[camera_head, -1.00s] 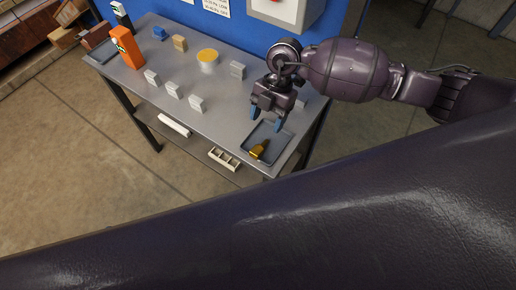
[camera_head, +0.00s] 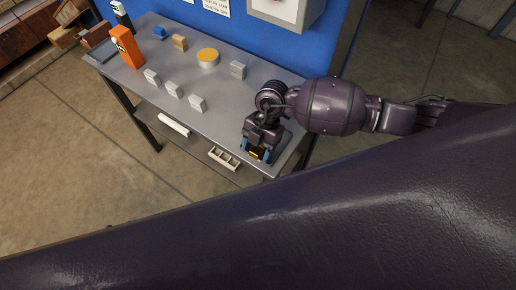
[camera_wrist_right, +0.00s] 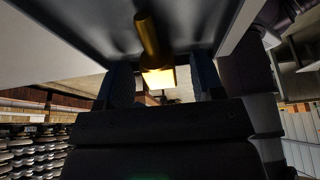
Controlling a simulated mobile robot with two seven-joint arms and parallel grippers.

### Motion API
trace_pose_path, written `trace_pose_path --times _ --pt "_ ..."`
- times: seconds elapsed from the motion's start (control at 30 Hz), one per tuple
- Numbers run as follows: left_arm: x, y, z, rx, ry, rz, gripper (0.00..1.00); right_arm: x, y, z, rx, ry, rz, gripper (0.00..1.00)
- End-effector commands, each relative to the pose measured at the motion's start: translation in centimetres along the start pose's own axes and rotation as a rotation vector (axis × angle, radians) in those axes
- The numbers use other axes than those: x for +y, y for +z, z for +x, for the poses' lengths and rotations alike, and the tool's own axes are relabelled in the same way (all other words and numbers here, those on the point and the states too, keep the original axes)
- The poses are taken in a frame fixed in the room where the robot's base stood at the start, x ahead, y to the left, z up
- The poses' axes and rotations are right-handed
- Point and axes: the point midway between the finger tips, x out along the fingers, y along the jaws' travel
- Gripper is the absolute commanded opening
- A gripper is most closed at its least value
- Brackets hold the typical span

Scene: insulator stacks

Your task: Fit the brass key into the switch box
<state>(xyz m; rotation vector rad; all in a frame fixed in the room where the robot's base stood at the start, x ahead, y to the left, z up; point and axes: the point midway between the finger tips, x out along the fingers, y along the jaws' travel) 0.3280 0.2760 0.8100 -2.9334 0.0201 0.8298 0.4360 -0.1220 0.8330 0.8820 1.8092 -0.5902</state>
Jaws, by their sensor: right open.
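The brass key (camera_head: 254,154) lies at the tray near the bench's front right corner, mostly hidden by my right gripper in the head view. In the right wrist view the key (camera_wrist_right: 150,40) shows as a golden rod with a wider bright end. My right gripper (camera_head: 257,156) is over the tray, pointing down. Its two blue fingers (camera_wrist_right: 164,84) are open, one on each side of the key's wide end, with gaps visible. The grey switch box (camera_head: 290,10) is on the blue panel at the top, partly cut off. My left gripper is not in view.
The metal bench (camera_head: 215,105) holds several white blocks (camera_head: 197,104), a yellow-topped round piece (camera_head: 208,57), a tan block (camera_head: 180,43) and an orange box (camera_head: 126,46). The bench middle has free room.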

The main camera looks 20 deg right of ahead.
Motion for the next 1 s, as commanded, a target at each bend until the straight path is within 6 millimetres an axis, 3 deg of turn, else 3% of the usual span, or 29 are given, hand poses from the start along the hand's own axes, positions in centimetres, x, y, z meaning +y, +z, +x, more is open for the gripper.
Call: trace_pose_path --times 0.13,0.5,0.8,1.0 --pt "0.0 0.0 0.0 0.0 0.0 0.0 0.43 0.0 0.0 -0.1 -0.001 0.0 0.0 0.62" --pt "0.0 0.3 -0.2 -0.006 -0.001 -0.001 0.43 0.0 0.0 -0.1 -0.001 0.0 0.0 0.06" --pt "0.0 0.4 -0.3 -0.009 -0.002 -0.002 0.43 0.1 -0.1 -0.5 -0.001 0.002 -0.001 0.06" --pt "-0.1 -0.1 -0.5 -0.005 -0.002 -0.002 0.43 0.1 -1.1 -2.9 -0.003 0.004 -0.004 0.06"
